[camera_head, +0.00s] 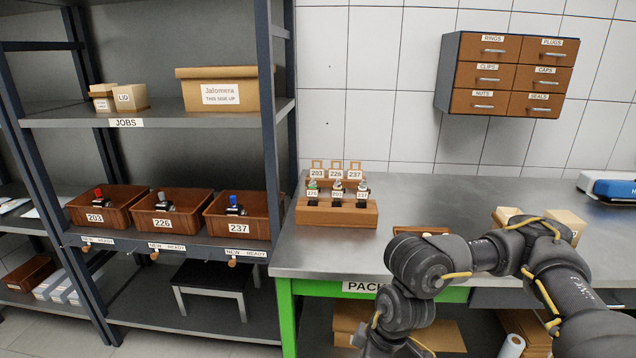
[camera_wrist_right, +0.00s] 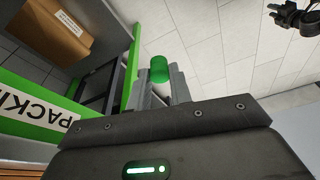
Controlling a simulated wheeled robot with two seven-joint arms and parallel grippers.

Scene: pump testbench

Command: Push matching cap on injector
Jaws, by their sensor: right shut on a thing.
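My right gripper (camera_wrist_right: 163,82) is shut on a small green cylindrical cap (camera_wrist_right: 159,68) in the right wrist view. The head view shows my right arm bending down, with its gripper out of frame. The one tagged 226 has a greenish top. Dark parts with coloured tops lie in the bins 203 (camera_head: 96,219), 226 (camera_head: 165,225) and 237 (camera_head: 239,229). A dark shape in the right wrist view, probably my left gripper (camera_wrist_right: 285,14), is too small to read.
The shelf (camera_head: 200,112) carries cardboard boxes above the bins. A drawer cabinet (camera_head: 508,75) hangs on the wall. The grey bench top (camera_head: 440,195) is clear behind my right arm. A green bench leg (camera_wrist_right: 131,65) stands near the gripper in the wrist view.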

